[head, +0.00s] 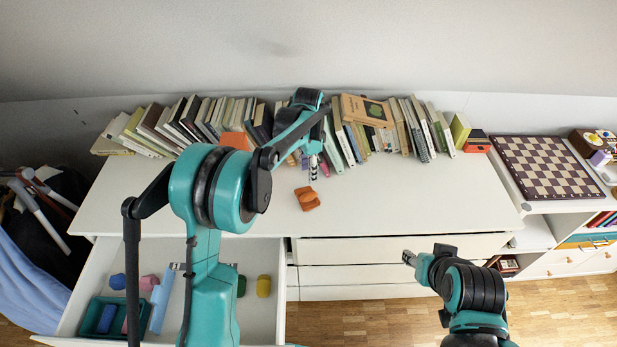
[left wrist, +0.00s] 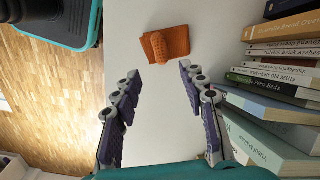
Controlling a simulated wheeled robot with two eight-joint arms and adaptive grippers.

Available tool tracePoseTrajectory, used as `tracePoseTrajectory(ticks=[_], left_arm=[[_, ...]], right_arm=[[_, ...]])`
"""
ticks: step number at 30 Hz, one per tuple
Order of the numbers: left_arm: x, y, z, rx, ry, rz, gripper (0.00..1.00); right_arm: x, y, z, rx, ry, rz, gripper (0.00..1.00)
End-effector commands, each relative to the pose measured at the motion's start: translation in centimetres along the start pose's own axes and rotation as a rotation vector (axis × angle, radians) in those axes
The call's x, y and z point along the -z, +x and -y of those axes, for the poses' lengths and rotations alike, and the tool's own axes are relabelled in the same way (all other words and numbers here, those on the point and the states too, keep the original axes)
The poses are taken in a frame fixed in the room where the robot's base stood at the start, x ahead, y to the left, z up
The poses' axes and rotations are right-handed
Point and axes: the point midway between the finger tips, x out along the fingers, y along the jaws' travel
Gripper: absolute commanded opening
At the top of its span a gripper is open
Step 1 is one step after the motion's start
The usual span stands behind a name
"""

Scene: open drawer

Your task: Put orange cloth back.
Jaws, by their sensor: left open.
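My left gripper (head: 318,168) is behind the cloth in the head view, near the books. In the left wrist view the left gripper (left wrist: 158,76) is open and empty, with the cloth beyond its fingertips and apart from them. My right gripper (head: 409,259) is in front of the drawers; its jaw gap is too small to tell.
The open drawer (head: 268,325) at the lower left holds several coloured rolls and a teal tray (head: 88,322). A row of books (head: 350,140) lines the back of the cabinet top (head: 420,205). A chessboard (head: 545,165) is at the right.

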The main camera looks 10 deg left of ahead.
Motion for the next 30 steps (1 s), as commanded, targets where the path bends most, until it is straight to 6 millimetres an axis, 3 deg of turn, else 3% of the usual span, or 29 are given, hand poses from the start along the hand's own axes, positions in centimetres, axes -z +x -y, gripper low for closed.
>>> tracePoseTrajectory(ticks=[8, 15, 19, 24, 30], left_arm=[[-1.1, -3.4, -0.9, 0.024, -0.049, -0.02, 0.42], [-6.3, -9.4, -5.6, 0.129, -0.288, -0.131, 0.42], [-9.7, -11.5, -8.9, 0.183, -0.434, -0.211, 0.42], [-14.0, -12.3, -13.5, 0.242, -0.622, -0.328, 0.42], [-18.1, -10.9, -18.0, 0.286, -0.816, -0.466, 0.42]], right_arm=[[0.2, -0.3, 0.0, 0.0, 0.0, 0.0, 0.42], [0.2, -0.3, 0.0, 0.0, 0.0, 0.0, 0.42], [0.2, -0.3, 0.0, 0.0, 0.0, 0.0, 0.42], [0.2, -0.3, 0.0, 0.0, 0.0, 0.0, 0.42], [0.2, -0.3, 0.0, 0.0, 0.0, 0.0, 0.42]])
